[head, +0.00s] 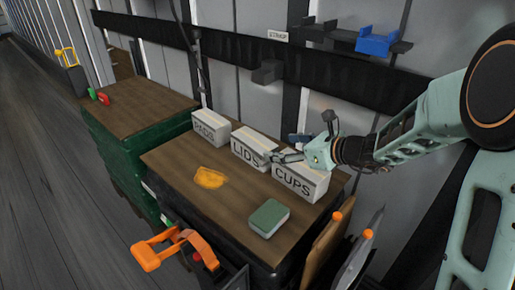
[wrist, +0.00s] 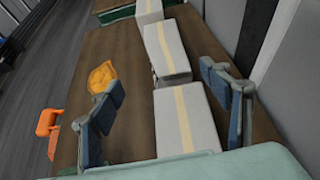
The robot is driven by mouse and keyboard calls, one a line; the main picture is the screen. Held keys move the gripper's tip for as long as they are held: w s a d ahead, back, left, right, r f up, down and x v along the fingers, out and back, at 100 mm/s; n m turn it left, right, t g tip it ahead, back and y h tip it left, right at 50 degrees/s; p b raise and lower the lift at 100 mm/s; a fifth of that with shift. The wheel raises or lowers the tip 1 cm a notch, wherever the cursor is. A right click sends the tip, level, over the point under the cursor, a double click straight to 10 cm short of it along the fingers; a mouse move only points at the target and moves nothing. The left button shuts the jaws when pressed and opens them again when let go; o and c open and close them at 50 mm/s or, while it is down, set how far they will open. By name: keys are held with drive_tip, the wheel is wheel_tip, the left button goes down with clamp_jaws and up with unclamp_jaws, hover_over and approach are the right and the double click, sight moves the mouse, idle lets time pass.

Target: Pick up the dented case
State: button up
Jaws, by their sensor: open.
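Three pale cases with a light tape strip stand in a row on a brown-topped stack: PADS (head: 209,128), LIDS (head: 250,152) and CUPS (head: 302,182). I cannot clearly make out a dent on any of them. My gripper (head: 277,157) is above the LIDS and CUPS cases, hiding part of their tops. In the wrist view my gripper (wrist: 165,100) is open and empty, its fingers apart on either side of the row. The CUPS case (wrist: 187,122) is nearest, the LIDS case (wrist: 166,48) sits slightly turned beyond it, and the PADS case (wrist: 148,10) is farthest.
A yellow-orange item (head: 210,178) and a green box (head: 269,218) lie on the same top. A dark rail (head: 300,75) runs along the wall behind. Another brown-topped green stack (head: 135,105) stands left.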

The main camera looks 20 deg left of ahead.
sight(257, 140)
drive_tip(key=shift+w+a+r+m, duration=0.1)
drive_tip(key=shift+w+a+m, duration=0.05)
drive_tip(key=shift+w+m, duration=0.2)
drive_tip(key=b+x, duration=0.1)
drive_tip(key=x, duration=0.6)
drive_tip(key=b+x, duration=0.1)
drive_tip(key=x, duration=0.3)
drive_tip(key=shift+w+r+b, duration=0.15)
drive_tip(key=shift+r+b, duration=0.15)
drive_tip(key=shift+r, duration=0.1)
drive_tip(key=shift+c, duration=0.4)
drive_tip(key=c, duration=1.8)
drive_tip(key=shift+r, duration=0.15)
clamp_jaws()
drive_tip(key=shift+r, duration=0.1)
